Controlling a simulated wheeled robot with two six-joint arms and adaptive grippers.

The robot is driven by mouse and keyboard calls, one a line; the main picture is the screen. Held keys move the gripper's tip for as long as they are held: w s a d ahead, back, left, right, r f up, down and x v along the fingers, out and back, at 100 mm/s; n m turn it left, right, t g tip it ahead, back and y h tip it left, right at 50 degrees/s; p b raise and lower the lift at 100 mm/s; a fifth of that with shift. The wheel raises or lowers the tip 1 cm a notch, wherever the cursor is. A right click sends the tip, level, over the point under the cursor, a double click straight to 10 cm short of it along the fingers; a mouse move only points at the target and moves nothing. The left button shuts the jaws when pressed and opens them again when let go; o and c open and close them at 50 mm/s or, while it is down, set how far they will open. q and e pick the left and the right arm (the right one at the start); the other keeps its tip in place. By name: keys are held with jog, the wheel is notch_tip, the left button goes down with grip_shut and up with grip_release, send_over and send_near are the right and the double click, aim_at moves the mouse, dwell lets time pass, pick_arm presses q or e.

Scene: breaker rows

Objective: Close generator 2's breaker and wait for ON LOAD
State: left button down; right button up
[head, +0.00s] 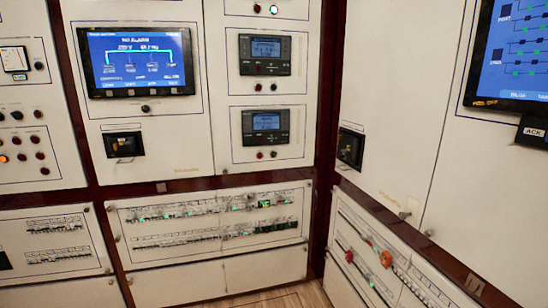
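Neither of my grippers shows in the head view. A breaker panel (215,256) sits low in the middle, with two rows of small breakers, green lights and green displays at its right. Another low breaker panel (375,247) on the right wall carries green lights and red-orange handles (386,259). A large blue screen (137,61) above reads "NO ALARM" over a line diagram. Two small controllers (265,54) with blue displays are stacked to its right. The labels are too small to tell which breaker is generator 2's, and I cannot read ON LOAD anywhere.
A left cabinet (65,150) has a gauge, buttons and a lit orange lamp. A large screen (514,49) with green squares hangs on the right cabinet, beside a black ACK plate (533,132). The cabinets meet at a corner; a strip of wooden floor (295,297) shows below.

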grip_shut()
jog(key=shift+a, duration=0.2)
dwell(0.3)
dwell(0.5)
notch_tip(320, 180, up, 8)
jog(key=p, duration=0.8)
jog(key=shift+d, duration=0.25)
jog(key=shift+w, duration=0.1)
